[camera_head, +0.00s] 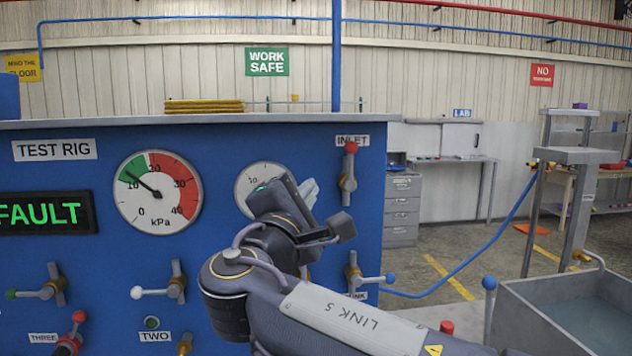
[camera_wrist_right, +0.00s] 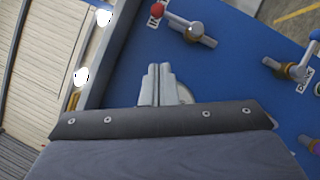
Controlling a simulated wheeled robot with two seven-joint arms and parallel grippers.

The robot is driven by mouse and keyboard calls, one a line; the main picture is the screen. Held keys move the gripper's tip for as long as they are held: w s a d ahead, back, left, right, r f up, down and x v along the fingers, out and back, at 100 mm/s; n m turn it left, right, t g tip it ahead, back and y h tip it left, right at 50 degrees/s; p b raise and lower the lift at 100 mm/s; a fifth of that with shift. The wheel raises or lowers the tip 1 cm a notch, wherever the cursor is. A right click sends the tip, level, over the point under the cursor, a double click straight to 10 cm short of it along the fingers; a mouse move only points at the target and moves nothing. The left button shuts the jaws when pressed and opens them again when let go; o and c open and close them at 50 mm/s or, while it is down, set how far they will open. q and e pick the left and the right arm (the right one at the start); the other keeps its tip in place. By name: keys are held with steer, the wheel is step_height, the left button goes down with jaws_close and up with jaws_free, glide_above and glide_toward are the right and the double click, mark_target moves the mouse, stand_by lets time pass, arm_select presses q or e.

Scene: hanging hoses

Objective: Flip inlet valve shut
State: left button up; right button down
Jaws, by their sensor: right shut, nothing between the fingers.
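The inlet valve (camera_head: 348,183) is on the upper right of the blue test rig, under an INLET label (camera_head: 361,141). Its handle points straight up, in line with the valve body, and ends in a red knob (camera_head: 351,147). In the right wrist view the valve (camera_wrist_right: 195,32) and its red knob (camera_wrist_right: 158,10) show at the top. My right gripper (camera_head: 311,190) is just left of the valve, apart from it, in front of a small gauge that it partly hides. In the wrist view its pale fingers (camera_wrist_right: 157,72) are together and empty. My left gripper is not in view.
Below the inlet valve is another valve with a blue-tipped handle (camera_head: 389,278) pointing right. A large kPa gauge (camera_head: 157,192), a FAULT display (camera_head: 45,213) and more valves are further left. A grey water tank (camera_head: 560,310) stands at the right. Open space lies right of the rig.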

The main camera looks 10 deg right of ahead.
mark_target(353, 152)
steer(key=w+d+r+p, duration=0.3)
steer(key=w+d, duration=0.3)
steer(key=w, duration=0.2)
steer(key=shift+w+d+r, duration=0.2)
steer(key=shift+d+r, duration=0.1)
steer(key=shift+d+r+m+g, duration=0.2)
steer(key=shift+d+m+g, duration=0.15)
steer(key=shift+m, duration=0.55)
steer(key=shift+d+r+m+g, duration=0.25)
steer(key=shift+d+m+g, duration=0.4)
steer(key=shift+m, duration=0.55)
steer(key=d+f+m+g+y, duration=0.3)
steer(key=d+m, duration=0.3)
steer(key=m, duration=0.4)
steer(key=shift+d+f+g+y, duration=0.25)
steer(key=shift+g+y, duration=0.15)
steer(key=shift+y, duration=0.4)
